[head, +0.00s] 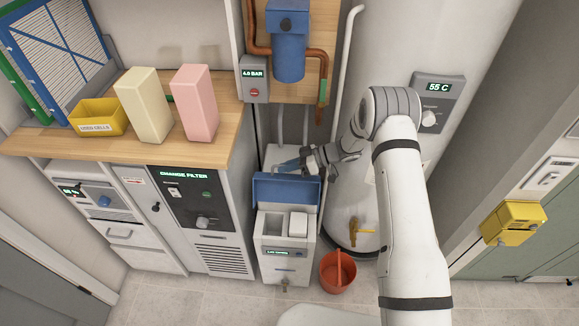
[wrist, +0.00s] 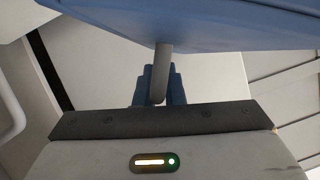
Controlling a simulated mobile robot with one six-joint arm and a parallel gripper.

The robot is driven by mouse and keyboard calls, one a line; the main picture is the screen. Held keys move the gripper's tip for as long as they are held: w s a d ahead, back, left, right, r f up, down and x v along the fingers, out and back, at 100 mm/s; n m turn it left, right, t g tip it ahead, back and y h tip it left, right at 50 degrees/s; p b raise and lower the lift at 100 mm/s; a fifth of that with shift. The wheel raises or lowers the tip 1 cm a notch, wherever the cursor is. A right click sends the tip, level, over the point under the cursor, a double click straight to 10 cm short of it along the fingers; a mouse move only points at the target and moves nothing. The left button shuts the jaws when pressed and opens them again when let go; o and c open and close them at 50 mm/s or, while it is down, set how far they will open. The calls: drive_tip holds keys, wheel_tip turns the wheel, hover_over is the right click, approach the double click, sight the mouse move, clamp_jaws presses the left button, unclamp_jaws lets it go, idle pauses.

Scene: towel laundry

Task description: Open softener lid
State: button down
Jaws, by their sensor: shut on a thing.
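The softener unit (head: 284,233) is a white box standing on the floor, with a small lit display on its front. Its blue lid (head: 286,190) is raised steeply, and the two compartments under it are exposed. My gripper (head: 290,165) is at the lid's top edge, reaching in from the right. In the wrist view, the lid's blue underside or face (wrist: 220,25) fills the top. A grey handle bar (wrist: 161,70) sticks out from it, and my blue gripper fingers (wrist: 159,88) are shut on this bar.
A white tank stands behind, with a yellow tap (head: 362,229) low on it. An orange bucket (head: 338,272) stands right of the softener. A dark control cabinet (head: 203,220) and a wooden counter (head: 225,135) are on the left. Pipes run behind. Front floor is clear.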

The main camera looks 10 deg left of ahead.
drive_tip(key=shift+d+f, duration=0.1)
drive_tip(key=c, duration=1.8)
unclamp_jaws()
drive_tip(key=shift+w, duration=0.1)
wheel_tip(320, 180, up, 10)
drive_tip(key=shift+f, duration=0.1)
